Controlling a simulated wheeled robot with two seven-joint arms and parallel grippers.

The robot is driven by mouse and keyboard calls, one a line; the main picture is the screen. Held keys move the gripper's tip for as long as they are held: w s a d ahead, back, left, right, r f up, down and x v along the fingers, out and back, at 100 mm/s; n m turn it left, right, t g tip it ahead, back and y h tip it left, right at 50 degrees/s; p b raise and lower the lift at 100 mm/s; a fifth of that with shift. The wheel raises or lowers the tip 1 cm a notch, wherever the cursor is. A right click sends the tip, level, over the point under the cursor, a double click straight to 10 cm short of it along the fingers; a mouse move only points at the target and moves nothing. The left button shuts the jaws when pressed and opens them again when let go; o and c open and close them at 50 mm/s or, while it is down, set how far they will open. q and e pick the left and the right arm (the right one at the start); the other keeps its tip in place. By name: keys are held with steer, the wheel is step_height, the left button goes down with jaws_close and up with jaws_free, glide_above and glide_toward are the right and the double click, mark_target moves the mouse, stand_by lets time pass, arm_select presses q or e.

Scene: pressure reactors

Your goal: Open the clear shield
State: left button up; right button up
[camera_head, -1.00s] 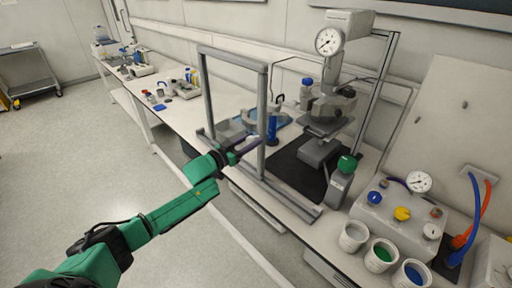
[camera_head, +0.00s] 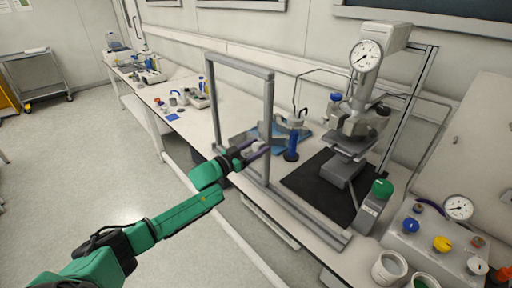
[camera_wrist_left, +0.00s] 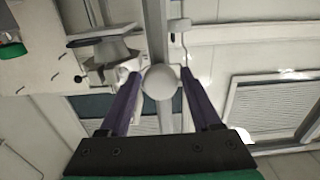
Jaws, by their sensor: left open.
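The clear shield (camera_head: 269,115) stands on the bench as an upright grey metal frame with a see-through pane, in front of the press-like reactor (camera_head: 359,133). My left gripper (camera_head: 252,151) is at the frame's near post, at about mid-height. In the left wrist view, my left gripper's two purple fingers (camera_wrist_left: 160,75) are open, one on each side of a round white knob (camera_wrist_left: 158,83). A grey bar (camera_wrist_left: 155,30) runs behind the knob. I cannot tell whether the fingers touch the knob. My right gripper is not in view.
A grey box with a green knob (camera_head: 382,188) stands right of the frame's base. A control box with coloured knobs (camera_head: 441,243) and white cups (camera_head: 389,267) are at the lower right. A blue bottle (camera_head: 292,145) stands behind the frame.

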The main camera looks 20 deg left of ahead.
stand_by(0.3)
arm_select(q)
steer(key=b+v, duration=0.1)
steer(key=v, duration=1.3)
steer(key=shift+s, duration=0.25)
steer(key=shift+a, duration=0.15)
